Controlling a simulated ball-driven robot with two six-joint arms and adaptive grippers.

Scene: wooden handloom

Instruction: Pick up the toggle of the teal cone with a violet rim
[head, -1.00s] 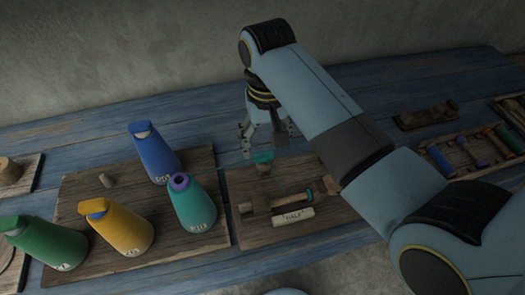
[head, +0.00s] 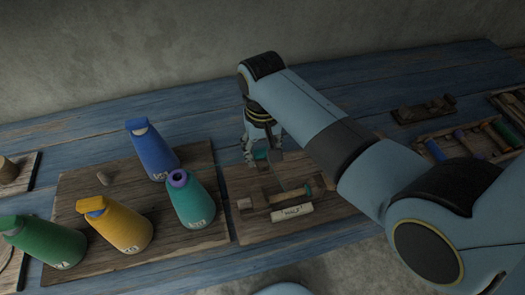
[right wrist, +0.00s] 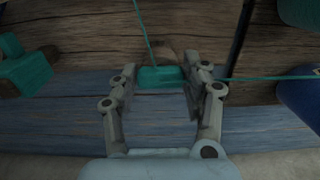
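The teal cone with a violet rim (head: 192,203) stands on the left board in the head view. The teal toggle (right wrist: 162,77) lies at the edge of the wooden board in the right wrist view, with teal threads running from it. In the head view the toggle (head: 261,155) is partly covered by my right gripper (head: 264,157). My right gripper (right wrist: 162,82) is low over it, with one finger on each side of the toggle. The fingers look spread, with slight gaps at its ends; contact is hard to tell. My left gripper is not in view.
The right board holds a label block (head: 291,213) and wooden parts. A tray of spools (head: 472,143) lies farther right. Blue planks are bare behind the boards.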

